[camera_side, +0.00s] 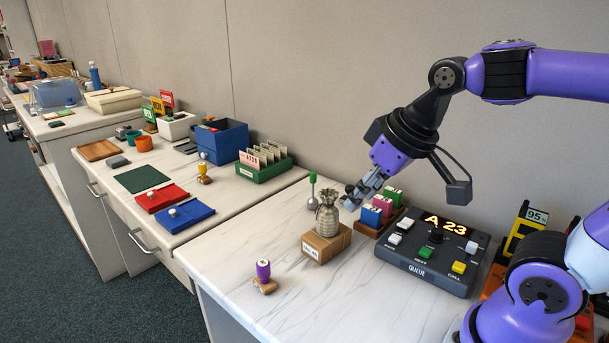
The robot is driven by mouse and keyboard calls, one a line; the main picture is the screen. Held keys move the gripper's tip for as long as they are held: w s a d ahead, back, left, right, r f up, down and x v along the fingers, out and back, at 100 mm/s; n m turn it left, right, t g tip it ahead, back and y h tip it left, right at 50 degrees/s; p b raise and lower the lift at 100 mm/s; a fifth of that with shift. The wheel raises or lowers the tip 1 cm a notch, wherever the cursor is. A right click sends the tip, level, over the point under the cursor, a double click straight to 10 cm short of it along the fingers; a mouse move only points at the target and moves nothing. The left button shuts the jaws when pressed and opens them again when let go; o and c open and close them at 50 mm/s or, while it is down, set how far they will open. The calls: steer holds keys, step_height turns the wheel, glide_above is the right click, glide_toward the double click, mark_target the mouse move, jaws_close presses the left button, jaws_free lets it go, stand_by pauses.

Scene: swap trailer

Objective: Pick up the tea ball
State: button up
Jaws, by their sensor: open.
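A silver, pineapple-shaped metal piece (327,216), which I take to be the tea ball, stands upright on a small wooden block (326,245) with a white label. My gripper (351,196) is open, tilted down to the left, just right of the tea ball's leafy top. The fingers look close to it, but I cannot tell whether they touch it. Nothing shows between the fingers.
A green-topped stamp (312,188) stands behind the block. A rack (371,229) of coloured stamps and a black queue console (432,252) are on the right. A purple-topped stamp (264,275) stands at front left. The front marble surface is mostly clear.

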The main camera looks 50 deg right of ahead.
steer(key=w+d, duration=0.4)
steer(key=w, duration=0.3)
steer(key=m+g, duration=0.1)
steer(key=m, duration=0.1)
glide_toward(315, 181)
steer(key=f, duration=0.2)
steer(key=shift+h, duration=0.4)
steer(key=x, duration=1)
steer(key=shift+w+a, duration=0.2)
steer(key=shift+w, duration=0.25)
jaws_close()
